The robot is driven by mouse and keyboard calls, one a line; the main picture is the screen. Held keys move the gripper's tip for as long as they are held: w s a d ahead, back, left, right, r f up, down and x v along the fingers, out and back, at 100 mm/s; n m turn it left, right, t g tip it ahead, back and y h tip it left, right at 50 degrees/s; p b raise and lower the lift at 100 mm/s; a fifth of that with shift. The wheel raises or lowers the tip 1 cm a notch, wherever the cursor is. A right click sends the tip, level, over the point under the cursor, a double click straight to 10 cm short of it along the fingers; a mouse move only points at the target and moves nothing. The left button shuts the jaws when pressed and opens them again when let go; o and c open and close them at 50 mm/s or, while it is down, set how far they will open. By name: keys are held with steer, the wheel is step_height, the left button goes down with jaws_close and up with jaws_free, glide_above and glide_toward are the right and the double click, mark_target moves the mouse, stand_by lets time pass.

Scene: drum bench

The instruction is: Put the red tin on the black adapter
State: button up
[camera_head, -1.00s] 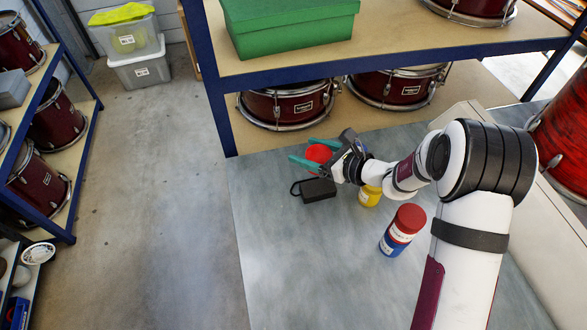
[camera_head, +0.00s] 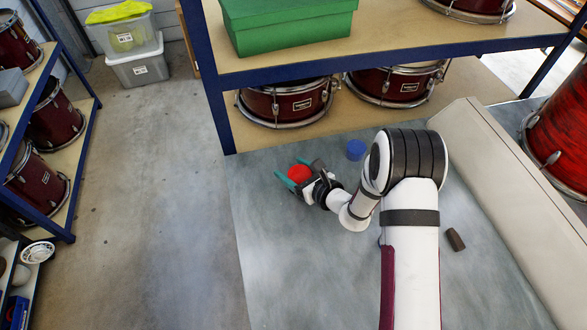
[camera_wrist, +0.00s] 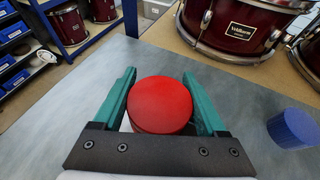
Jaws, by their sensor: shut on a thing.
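The red tin (camera_head: 299,173) is between the teal fingers of my gripper (camera_head: 297,177), over the left part of the grey bench top. In the wrist view the tin's round red top (camera_wrist: 160,104) fills the space between the two fingers (camera_wrist: 162,100). My gripper is shut on it. The tin's lower part and what lies under it are hidden.
A blue round object (camera_head: 356,150) stands behind my forearm, also in the wrist view (camera_wrist: 292,128). Drums (camera_head: 290,102) sit on the shelf behind. The bench top (camera_head: 300,260) is clear at front left.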

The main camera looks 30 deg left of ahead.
steer(key=shift+f, duration=0.1)
steer(key=o, duration=1.4)
steer(key=v, duration=1.2)
steer(key=s+d+r+n+g, duration=0.3)
steer(key=s+r+n+g, duration=0.4)
steer(key=s+r+n, duration=0.55)
steer(key=s+d+n+h, duration=0.1)
steer(key=s+d+h, duration=0.2)
steer(key=d, duration=0.3)
steer(key=s+d+r+n+t+h, duration=0.1)
steer(key=s+d+n+h, duration=0.1)
steer(key=d, duration=0.4)
steer(key=s+d+n+h, duration=0.1)
steer(key=s+d+h, duration=0.3)
steer(key=d, duration=0.3)
steer(key=shift+s+r+n+t+h, duration=0.3)
steer(key=shift+t+h, duration=0.1)
steer(key=shift+h, duration=0.4)
